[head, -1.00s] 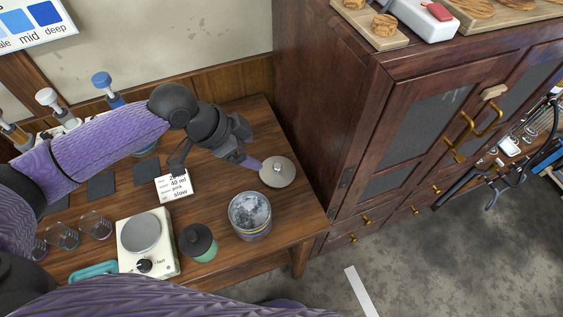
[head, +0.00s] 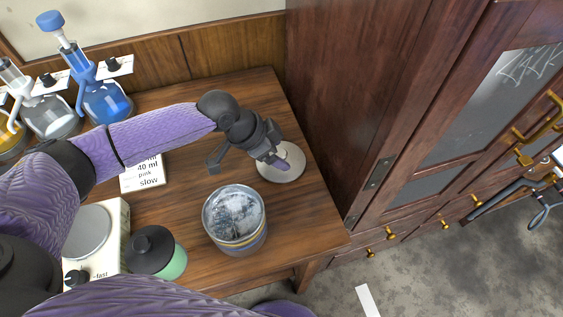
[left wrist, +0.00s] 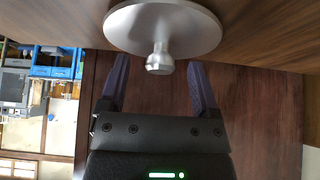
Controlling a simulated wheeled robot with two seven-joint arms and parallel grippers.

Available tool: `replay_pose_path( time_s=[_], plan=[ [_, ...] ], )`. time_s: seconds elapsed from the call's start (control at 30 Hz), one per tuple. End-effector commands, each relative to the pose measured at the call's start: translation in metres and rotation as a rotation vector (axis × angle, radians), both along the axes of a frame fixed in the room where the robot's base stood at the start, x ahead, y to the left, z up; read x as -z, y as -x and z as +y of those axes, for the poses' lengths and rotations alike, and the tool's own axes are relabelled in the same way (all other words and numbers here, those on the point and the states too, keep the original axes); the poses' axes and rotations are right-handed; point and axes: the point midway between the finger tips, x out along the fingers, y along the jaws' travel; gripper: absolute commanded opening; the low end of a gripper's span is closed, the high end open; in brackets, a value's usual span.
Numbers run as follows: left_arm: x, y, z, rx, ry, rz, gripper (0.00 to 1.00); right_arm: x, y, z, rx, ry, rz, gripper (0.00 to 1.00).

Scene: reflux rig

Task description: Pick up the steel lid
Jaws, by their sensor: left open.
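The steel lid (head: 291,173) is a round, pale metal disc lying flat on the wooden table, near its right edge by the dark cabinet. Its small knob is mostly hidden behind my left gripper in the head view. My left gripper (head: 277,160) is over the lid. In the left wrist view the lid (left wrist: 165,22) and its knob (left wrist: 160,58) are near the fingertips. The two fingers of the left gripper (left wrist: 158,66) are spread, with the knob in line with the gap between them. They hold nothing. My right gripper is out of view.
A round container with grey, icy-looking contents (head: 237,246) stands in front of the lid. A green jar with a black cap (head: 172,262), a white stirrer plate (head: 112,222) and a note card (head: 150,182) are to the left. The wooden cabinet (head: 345,90) rises close on the right.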

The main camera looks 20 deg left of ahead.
Motion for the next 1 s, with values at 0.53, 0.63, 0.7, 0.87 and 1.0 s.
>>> replay_pose_path(
  time_s=[0.53,0.63,0.7,0.87,1.0],
  plan=[
    [0.006,-0.002,-0.003,0.0,-0.001,0.001,0.23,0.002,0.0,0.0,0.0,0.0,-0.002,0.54],
    [0.006,-0.002,-0.003,0.0,-0.001,0.001,0.02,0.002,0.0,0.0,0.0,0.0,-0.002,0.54],
    [0.006,-0.002,-0.003,0.0,-0.001,0.001,0.0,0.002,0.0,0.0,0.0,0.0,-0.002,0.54],
    [0.006,-0.002,-0.003,0.0,0.0,0.0,0.0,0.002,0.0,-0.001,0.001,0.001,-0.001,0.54],
    [-0.003,-0.002,-0.003,0.001,0.001,-0.003,0.0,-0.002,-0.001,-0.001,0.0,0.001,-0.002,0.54]
  ],
)
